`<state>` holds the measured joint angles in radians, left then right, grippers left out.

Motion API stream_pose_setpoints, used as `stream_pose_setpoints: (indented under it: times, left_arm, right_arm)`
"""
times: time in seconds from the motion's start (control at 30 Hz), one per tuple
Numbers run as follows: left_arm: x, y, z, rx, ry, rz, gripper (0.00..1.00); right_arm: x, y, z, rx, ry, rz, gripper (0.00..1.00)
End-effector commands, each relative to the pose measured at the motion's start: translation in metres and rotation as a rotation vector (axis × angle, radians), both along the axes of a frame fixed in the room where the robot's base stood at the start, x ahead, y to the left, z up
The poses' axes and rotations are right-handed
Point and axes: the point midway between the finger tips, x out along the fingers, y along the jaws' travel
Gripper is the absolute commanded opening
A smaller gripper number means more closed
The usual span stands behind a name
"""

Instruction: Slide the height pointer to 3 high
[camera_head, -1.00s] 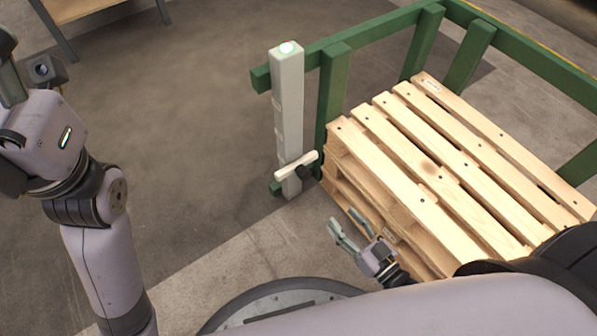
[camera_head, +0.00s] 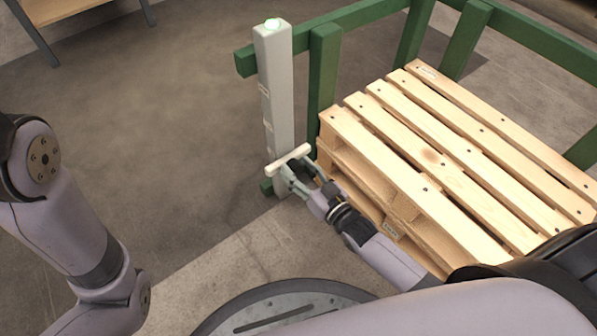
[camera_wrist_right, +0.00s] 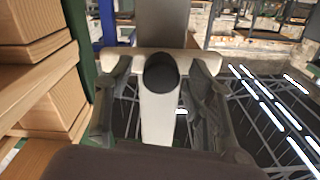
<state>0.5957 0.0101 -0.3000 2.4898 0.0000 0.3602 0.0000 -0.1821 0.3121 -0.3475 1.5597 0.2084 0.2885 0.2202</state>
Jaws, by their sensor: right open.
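The pointer (camera_head: 288,158) is a pale crossbar low on the grey post (camera_head: 275,85). My right gripper (camera_head: 291,180) is open at the pointer, just in front of the post. In the right wrist view, the pointer's pale bar (camera_wrist_right: 150,62) runs across behind the fingertips. A round black knob (camera_wrist_right: 162,73) lies between the two open fingers of my right gripper (camera_wrist_right: 160,85). I cannot tell whether either finger touches it. Small pale labels mark the post's side, too small to read. My left arm shows at the left, its gripper out of view.
Stacked wooden pallets (camera_head: 440,150) stand right of the post, close beside my right forearm. A green rail frame (camera_head: 370,14) runs behind the post and pallets. The floor (camera_head: 160,110) left of the post is clear. A table (camera_head: 65,10) stands at the far upper left.

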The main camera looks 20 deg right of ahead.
Motion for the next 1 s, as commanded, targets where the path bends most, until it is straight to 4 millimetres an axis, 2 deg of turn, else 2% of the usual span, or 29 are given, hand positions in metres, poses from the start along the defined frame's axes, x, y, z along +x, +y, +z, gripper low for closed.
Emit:
stream_pose_setpoints:
  times: [0.33, 1.0]
  left_arm:
    - [-0.0021, -0.0003, 0.0011, 0.000, -0.006, 0.000, 0.63]
    - [-0.0020, -0.0005, 0.0009, 0.001, -0.007, 0.000, 0.63]
  right_arm:
    - [0.0033, 0.0015, 0.0000, 0.000, 0.002, 0.000, 0.49]
    - [0.0031, 0.0013, -0.0002, 0.000, 0.001, 0.000, 0.04]
